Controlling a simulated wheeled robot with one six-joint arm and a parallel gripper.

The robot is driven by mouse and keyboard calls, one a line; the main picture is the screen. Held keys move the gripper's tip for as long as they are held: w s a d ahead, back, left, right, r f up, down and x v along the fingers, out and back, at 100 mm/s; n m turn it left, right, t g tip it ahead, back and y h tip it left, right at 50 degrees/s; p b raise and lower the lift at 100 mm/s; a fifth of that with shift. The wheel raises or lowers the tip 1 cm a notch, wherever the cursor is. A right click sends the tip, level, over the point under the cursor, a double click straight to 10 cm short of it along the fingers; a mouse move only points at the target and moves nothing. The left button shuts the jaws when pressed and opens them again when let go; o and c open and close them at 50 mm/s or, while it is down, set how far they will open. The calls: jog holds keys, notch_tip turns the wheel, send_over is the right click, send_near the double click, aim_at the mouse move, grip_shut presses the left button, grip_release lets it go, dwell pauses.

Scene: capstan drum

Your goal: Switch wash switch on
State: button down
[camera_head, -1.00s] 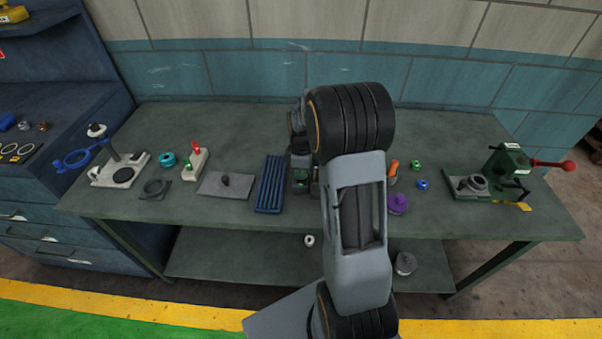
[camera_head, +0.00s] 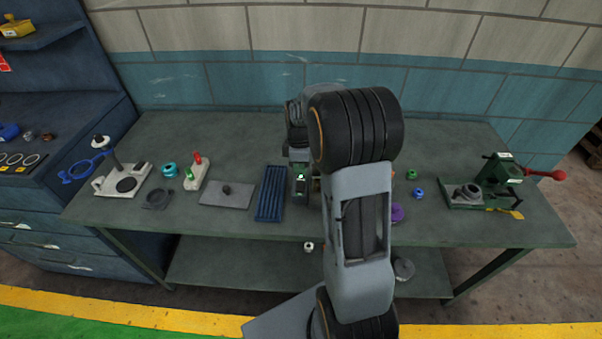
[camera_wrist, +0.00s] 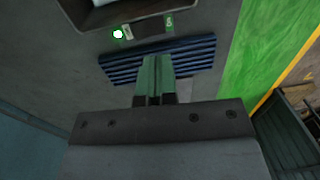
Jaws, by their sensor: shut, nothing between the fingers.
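At right are a purple part (camera_head: 397,212), small rings and a green press (camera_head: 497,172) with a red-knobbed lever.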

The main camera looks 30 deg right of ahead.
notch_tip(320, 180, up, 7)
jog(key=shift+s+a+r+b, duration=0.15)
jog(key=shift+s+a+b, duration=0.1)
jog(key=shift+s+b, duration=0.1)
dwell(0.6)
